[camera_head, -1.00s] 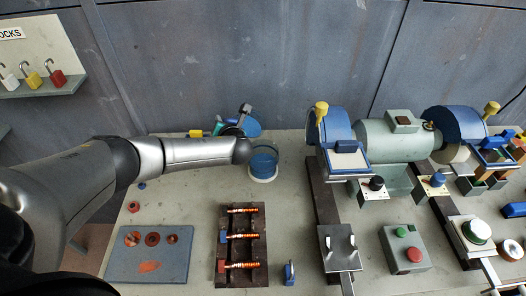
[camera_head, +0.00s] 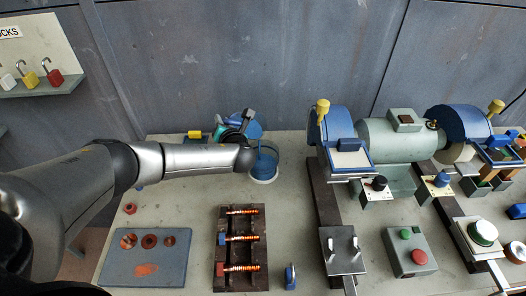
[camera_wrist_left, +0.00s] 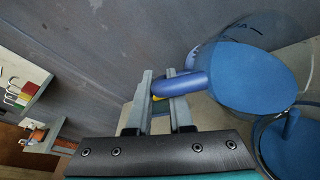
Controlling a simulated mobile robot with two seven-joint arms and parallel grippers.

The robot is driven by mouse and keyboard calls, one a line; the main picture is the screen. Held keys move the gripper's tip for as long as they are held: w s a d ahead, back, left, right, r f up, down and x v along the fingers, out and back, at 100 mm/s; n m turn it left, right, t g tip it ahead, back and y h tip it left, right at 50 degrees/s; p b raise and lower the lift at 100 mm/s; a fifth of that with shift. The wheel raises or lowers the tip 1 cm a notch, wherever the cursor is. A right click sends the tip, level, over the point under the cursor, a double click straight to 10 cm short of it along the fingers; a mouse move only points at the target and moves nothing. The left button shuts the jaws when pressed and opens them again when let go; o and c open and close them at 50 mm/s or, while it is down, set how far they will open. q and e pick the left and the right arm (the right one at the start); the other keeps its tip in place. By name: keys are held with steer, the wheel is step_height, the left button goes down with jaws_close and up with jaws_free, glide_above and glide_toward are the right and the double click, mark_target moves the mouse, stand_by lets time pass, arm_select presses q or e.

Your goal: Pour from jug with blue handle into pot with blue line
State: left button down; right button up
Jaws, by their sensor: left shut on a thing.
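The clear jug with a blue handle is tilted over the bench and holds blue contents; its blue surface shows in the head view (camera_head: 254,129) and large in the left wrist view (camera_wrist_left: 250,78). My left gripper (camera_head: 244,120) is shut on the blue handle (camera_wrist_left: 180,85). A blue stream (camera_head: 256,152) runs down from the jug into the round clear pot (camera_head: 264,178), which stands upright on the bench with blue inside. In the left wrist view the stream meets the pot (camera_wrist_left: 262,150) below the jug. My left forearm partly hides the jug. My right gripper is not in view.
A blue and green bench grinder (camera_head: 378,136) stands right of the pot. A rack with copper coils (camera_head: 240,248) and a grey-blue board with rings (camera_head: 147,258) lie in front. A yellow block (camera_head: 195,136) is behind my arm. Bench left of the coil rack is partly bare.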

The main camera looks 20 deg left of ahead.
arm_select(q)
steer(key=shift+s+d+r+t+y+b, duration=0.2)
steer(key=shift+r+t+y+b, duration=0.25)
steer(key=shift+b, duration=0.45)
steer(key=shift+s+d+r+t+y+b, duration=0.1)
steer(key=shift+d+r+t+y+b, duration=0.2)
steer(key=shift+r+y+b, duration=0.4)
stand_by(2.6)
steer(key=shift+f, duration=0.2)
